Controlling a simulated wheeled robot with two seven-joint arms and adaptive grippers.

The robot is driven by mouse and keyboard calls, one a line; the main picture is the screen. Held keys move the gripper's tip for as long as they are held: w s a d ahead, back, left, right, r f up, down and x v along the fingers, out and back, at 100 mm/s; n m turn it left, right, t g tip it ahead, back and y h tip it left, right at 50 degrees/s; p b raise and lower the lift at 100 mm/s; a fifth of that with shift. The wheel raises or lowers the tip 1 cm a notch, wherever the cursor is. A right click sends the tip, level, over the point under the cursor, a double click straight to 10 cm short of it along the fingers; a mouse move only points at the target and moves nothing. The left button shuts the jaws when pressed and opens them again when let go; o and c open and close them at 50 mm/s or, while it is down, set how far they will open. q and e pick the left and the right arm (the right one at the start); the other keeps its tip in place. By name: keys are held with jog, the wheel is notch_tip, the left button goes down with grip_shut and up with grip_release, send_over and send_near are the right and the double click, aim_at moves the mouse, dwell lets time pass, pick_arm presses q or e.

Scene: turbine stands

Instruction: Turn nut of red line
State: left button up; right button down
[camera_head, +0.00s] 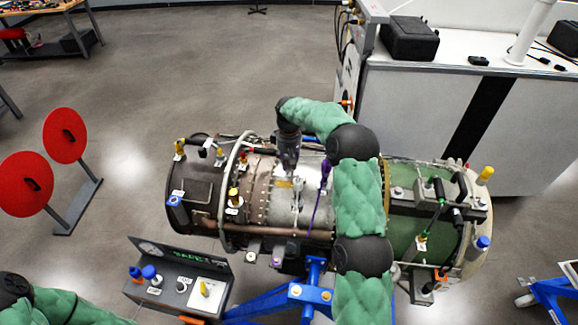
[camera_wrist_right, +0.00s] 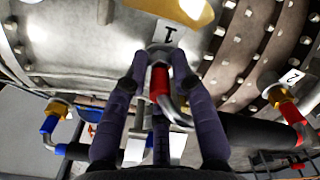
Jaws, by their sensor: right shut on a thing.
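The turbine engine (camera_head: 300,205) lies across the blue stand. My right gripper (camera_head: 289,165) reaches down onto its middle from above, and the fingertips are small in the head view. In the right wrist view, the fingers of my right gripper (camera_wrist_right: 160,57) are closed around a silver hex nut (camera_wrist_right: 159,48) beside the label "1". A red-sleeved metal line (camera_wrist_right: 160,82) runs from this nut and bends to the right between the fingers. Another red-sleeved line (camera_wrist_right: 291,113) with a brass nut (camera_wrist_right: 275,96) sits at the right beside the label "2". My left gripper is out of view.
A blue-sleeved line (camera_wrist_right: 49,125) with a brass nut shows at the left in the wrist view. A grey box (camera_head: 180,283) with knobs stands in front of the turbine. A white cabinet (camera_head: 430,110) stands behind it. Red discs (camera_head: 25,184) stand on the left over open floor.

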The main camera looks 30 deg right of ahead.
jog(key=shift+m+b, duration=0.75)
jog(key=shift+m, duration=1.05)
jog(key=c, duration=1)
grip_release()
jog(key=shift+r, duration=0.15)
notch_tip(320, 180, up, 12)
jog(key=shift+f, duration=0.1)
jog(key=shift+c, duration=0.2)
